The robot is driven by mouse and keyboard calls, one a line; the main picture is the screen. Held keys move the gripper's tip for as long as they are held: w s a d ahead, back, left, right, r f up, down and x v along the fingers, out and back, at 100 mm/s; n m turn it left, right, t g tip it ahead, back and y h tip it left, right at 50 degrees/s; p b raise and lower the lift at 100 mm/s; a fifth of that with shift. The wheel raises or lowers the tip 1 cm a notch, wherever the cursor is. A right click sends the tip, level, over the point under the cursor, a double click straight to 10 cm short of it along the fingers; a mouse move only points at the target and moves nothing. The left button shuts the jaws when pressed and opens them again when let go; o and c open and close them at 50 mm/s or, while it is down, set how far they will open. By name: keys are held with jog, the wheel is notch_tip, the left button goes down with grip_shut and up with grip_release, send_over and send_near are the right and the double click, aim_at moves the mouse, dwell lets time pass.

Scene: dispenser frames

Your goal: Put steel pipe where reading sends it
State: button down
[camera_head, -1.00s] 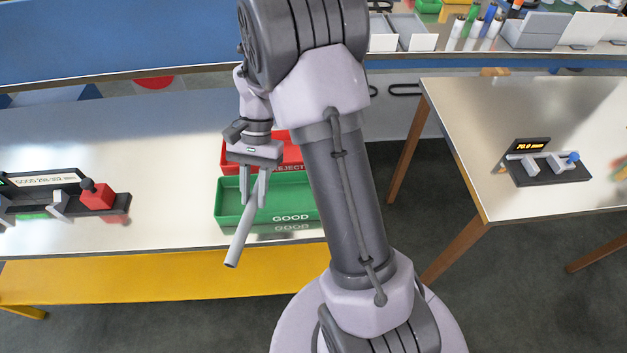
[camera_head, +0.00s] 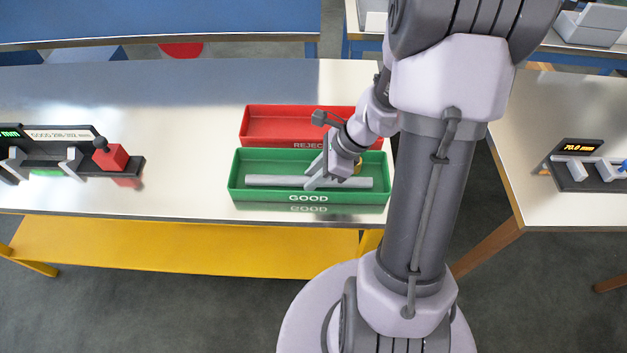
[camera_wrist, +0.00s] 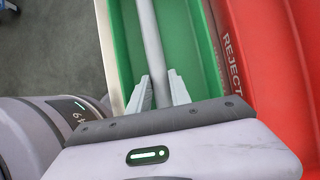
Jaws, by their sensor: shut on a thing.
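The grey steel pipe (camera_head: 272,181) lies lengthwise within the green GOOD tray (camera_head: 237,192) in the head view. My gripper (camera_head: 318,183) is shut on the pipe near its middle. In the wrist view the pipe (camera_wrist: 149,35) runs away from between my fingertips (camera_wrist: 160,90), along the green tray (camera_wrist: 119,55). I cannot tell whether the pipe touches the tray floor. The red REJECT tray (camera_head: 285,127) stands just behind the green one and is empty where it shows. The measuring gauge (camera_head: 75,165) stands at the left; its reading is cut off, beside a GOOD range label.
A second gauge (camera_head: 590,170) with an orange display stands on the right-hand table (camera_head: 545,110). A gap of floor separates the two tables. The bench top between the left gauge and the trays is clear (camera_head: 190,150).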

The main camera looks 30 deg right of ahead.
jog(key=shift+r, duration=0.1)
jog(key=c, duration=1.2)
grip_release()
